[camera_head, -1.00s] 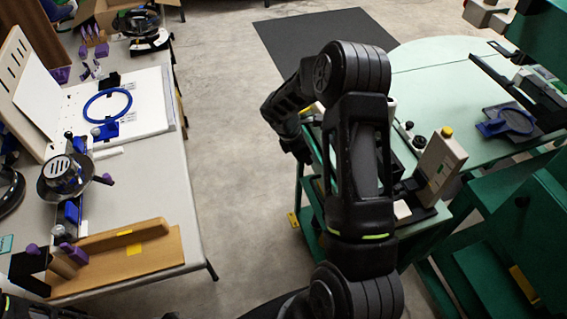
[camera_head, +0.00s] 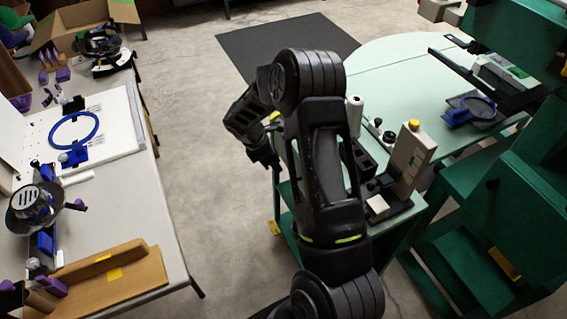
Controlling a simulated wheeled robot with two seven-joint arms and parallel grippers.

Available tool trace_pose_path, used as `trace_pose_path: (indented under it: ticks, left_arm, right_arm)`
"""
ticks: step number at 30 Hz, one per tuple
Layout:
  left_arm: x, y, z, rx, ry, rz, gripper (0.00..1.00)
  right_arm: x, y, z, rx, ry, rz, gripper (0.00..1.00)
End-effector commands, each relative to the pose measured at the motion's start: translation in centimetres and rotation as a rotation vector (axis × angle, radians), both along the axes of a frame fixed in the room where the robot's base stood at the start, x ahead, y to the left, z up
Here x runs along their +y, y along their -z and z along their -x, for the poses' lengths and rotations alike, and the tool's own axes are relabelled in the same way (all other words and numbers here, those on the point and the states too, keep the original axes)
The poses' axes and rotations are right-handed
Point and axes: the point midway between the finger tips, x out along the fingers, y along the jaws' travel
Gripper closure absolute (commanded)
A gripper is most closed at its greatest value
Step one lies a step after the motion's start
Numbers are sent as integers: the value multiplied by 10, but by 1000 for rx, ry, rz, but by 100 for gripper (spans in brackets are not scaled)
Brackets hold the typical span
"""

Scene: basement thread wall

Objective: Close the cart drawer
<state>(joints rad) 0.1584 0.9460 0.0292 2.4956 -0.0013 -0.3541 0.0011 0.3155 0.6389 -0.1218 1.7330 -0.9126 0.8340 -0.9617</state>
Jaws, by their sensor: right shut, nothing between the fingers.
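The green cart (camera_head: 414,216) stands right of centre, with a pale top and open lower shelf space on its left side. I cannot make out its drawer or how far it is open; my right arm covers much of the cart's front and left part. My right gripper (camera_head: 268,158) is shut and empty, pointing down at the cart's left edge. I cannot tell whether it touches the cart. My left gripper is not in view.
On the cart top stand a beige device (camera_head: 410,155) with a yellow cap and a white spool (camera_head: 354,112). Floor between is clear.

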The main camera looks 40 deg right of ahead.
Motion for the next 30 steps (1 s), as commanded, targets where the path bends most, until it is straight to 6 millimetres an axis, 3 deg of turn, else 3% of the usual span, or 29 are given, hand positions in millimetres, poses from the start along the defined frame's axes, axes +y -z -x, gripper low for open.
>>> trace_pose_path:
  ticks: [6, 12, 18, 30]
  left_arm:
    - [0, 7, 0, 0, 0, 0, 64]
    - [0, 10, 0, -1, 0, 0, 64]
    - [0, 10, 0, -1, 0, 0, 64]
    - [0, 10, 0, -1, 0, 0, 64]
  right_arm:
    - [18, -50, -8, -9, 0, -1, 100]
    - [30, -80, -12, -6, -1, -1, 100]
    - [34, -91, -13, -4, 0, -3, 100]
    - [34, -90, -13, -4, -1, -3, 100]
